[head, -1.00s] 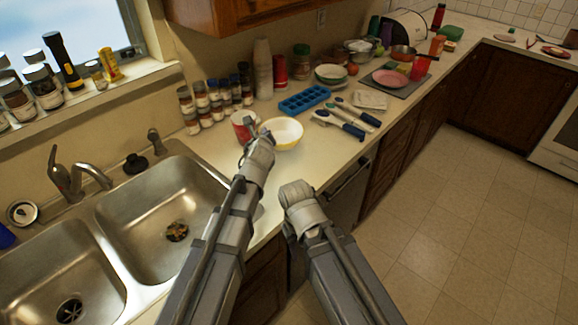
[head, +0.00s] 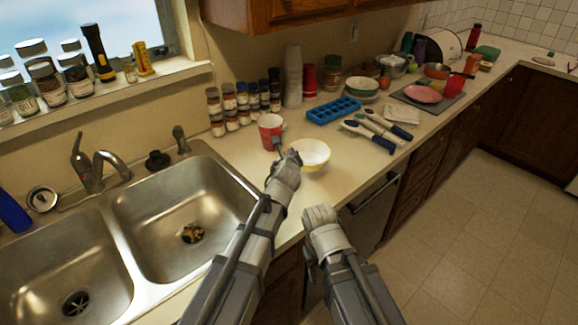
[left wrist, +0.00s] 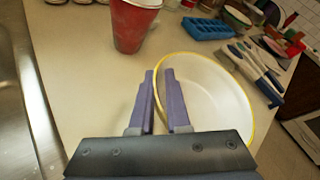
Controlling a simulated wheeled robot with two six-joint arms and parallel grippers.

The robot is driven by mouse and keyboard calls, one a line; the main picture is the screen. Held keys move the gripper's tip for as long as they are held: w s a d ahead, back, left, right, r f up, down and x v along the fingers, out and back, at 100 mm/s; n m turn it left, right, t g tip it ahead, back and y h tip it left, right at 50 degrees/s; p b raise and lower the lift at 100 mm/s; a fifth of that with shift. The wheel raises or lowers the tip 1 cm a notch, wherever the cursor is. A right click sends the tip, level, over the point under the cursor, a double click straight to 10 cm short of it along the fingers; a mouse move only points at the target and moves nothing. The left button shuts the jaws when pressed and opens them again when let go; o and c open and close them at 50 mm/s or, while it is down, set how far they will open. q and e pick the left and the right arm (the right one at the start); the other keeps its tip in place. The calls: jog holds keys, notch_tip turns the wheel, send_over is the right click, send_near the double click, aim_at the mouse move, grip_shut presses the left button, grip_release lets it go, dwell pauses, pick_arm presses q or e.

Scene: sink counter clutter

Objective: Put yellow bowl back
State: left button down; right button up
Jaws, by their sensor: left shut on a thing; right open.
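The yellow bowl (head: 314,152), white inside with a yellow rim, is on or just above the counter beside a red cup (head: 270,128). My left gripper (head: 290,156) is at the bowl's left side and shut on its rim. In the left wrist view the fingers (left wrist: 160,92) meet the left edge of the bowl (left wrist: 218,100), and the red cup (left wrist: 132,22) stands just beyond, apart from them. Whether the bowl touches the counter is unclear. My right gripper (head: 320,214) is open and empty near the counter's front edge; its fingertips are hard to see.
A double sink (head: 180,215) lies to the left. Spice jars (head: 245,105) line the wall. A blue ice tray (head: 333,110), utensils (head: 368,135), stacked bowls (head: 361,86) and a pink plate (head: 423,94) on a dark mat fill the counter to the right. Bare counter lies around the bowl.

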pick_arm(q)
notch_tip(320, 180, down, 4)
jog(key=b, duration=0.3)
jog(key=shift+r, duration=0.3)
jog(key=c, duration=0.9)
grip_release()
jog(key=shift+s+r, duration=0.15)
jog(key=shift+s, duration=0.15)
jog(key=p+v, duration=0.4)
jog(key=v, duration=0.7)
jog(key=shift+s, duration=0.15)
